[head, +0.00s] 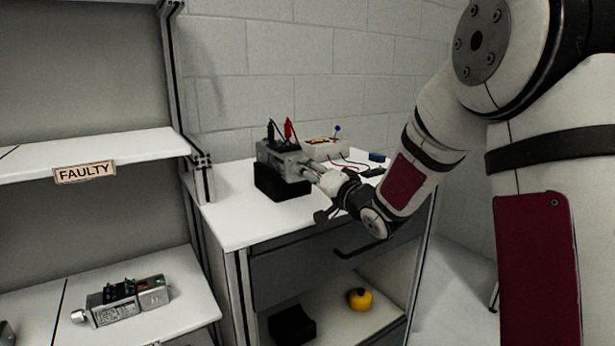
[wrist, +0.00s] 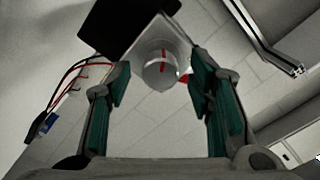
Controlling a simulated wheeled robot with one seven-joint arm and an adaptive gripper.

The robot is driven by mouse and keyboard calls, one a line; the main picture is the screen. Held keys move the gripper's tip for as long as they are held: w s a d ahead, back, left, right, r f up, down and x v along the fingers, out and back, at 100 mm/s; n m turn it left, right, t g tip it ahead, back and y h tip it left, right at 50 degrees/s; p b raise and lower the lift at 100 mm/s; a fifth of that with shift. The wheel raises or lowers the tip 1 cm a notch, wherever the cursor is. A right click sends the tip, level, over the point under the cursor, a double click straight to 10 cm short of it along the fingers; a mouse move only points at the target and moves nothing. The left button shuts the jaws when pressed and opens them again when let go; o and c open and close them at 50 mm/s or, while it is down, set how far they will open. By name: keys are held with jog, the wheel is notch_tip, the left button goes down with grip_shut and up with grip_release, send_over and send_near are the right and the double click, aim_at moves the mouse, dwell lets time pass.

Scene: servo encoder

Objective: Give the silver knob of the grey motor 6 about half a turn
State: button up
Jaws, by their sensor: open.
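The grey motor (head: 283,158) sits on a black block on the white table in the head view, with a black and a red lead plugged in on top. In the wrist view its silver knob (wrist: 161,73) carries a red mark and points toward my camera. My gripper (wrist: 160,100) is open, with one green-padded finger on each side of the knob. A gap shows between each finger and the knob. In the head view my gripper (head: 318,172) is at the motor's right end, and the knob is hard to make out there. No number is readable on the motor.
A device with a blue-tipped lever (head: 325,146) and loose wires lies behind my gripper on the table (head: 232,222). Another motor (head: 125,300) lies on the lower left shelf, below a FAULTY label (head: 85,172). A yellow object (head: 360,299) and a black block (head: 292,325) are under the table.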

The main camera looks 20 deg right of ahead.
jog(key=shift+x, duration=0.8)
jog(key=shift+c, duration=0.6)
grip_shut()
jog(key=shift+n+b, duration=0.3)
